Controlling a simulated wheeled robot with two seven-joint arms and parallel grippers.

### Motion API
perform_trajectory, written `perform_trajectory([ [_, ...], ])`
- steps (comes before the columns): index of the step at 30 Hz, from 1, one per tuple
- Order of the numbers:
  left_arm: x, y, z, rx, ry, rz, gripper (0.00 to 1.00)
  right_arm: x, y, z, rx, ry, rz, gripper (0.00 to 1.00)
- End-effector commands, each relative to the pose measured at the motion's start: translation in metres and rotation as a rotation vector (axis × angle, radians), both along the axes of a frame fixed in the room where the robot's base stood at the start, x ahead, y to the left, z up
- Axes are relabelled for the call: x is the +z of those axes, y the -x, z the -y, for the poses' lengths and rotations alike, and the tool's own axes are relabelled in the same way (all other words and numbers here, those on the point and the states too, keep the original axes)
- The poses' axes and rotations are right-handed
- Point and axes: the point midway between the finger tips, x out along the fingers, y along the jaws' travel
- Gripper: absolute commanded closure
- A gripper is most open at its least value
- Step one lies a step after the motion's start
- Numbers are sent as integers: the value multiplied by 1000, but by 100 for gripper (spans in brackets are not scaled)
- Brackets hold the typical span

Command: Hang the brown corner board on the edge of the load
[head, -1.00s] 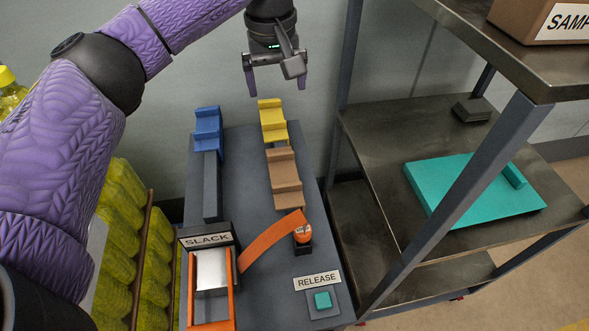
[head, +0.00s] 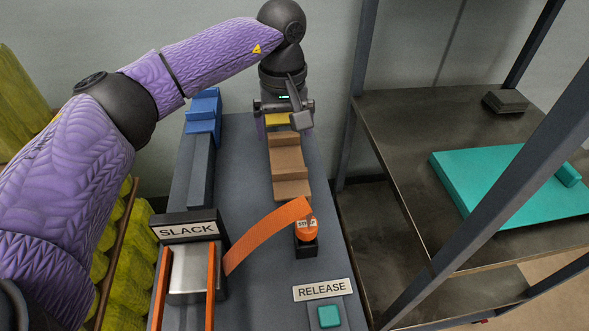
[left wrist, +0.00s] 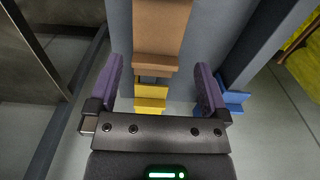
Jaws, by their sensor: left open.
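The brown corner board (head: 290,165), stepped in shape, lies on the grey bench top beyond the orange strap. It also shows at the top of the left wrist view (left wrist: 162,25). My left gripper (head: 284,112) is at the far end of the bench, over the yellow corner board (head: 278,120). In the left wrist view its two purple fingers (left wrist: 160,65) are apart, with the yellow board (left wrist: 150,95) showing between them and the brown board just ahead. Nothing is held. Yellow wrapped goods (head: 118,235), possibly the load, stand left of the bench. My right gripper is out of view.
A blue corner board (head: 203,105) lies left of the yellow one. The orange strap (head: 262,237) runs from the SLACK unit (head: 188,232) to a small post (head: 306,248). A green RELEASE button (head: 329,316) is at the front. A metal rack (head: 400,130) stands right.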

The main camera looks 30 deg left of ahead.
Motion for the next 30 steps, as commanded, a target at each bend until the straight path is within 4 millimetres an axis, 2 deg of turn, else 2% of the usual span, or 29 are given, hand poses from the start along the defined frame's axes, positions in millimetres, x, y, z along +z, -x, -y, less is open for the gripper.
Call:
perform_trajectory([
  [1,-16,0,0,0,0,-6,0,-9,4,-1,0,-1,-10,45],
  [8,-60,0,2,1,0,-9,0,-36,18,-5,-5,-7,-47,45],
  [10,-64,1,2,1,1,-6,0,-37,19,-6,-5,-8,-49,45],
  [15,-58,1,2,1,1,-1,0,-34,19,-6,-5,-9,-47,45],
  [24,-58,1,2,1,1,-1,64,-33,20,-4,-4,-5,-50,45],
  [25,-58,1,2,1,1,-1,68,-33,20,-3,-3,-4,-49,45],
  [30,-57,0,2,1,1,0,68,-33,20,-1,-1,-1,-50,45],
])
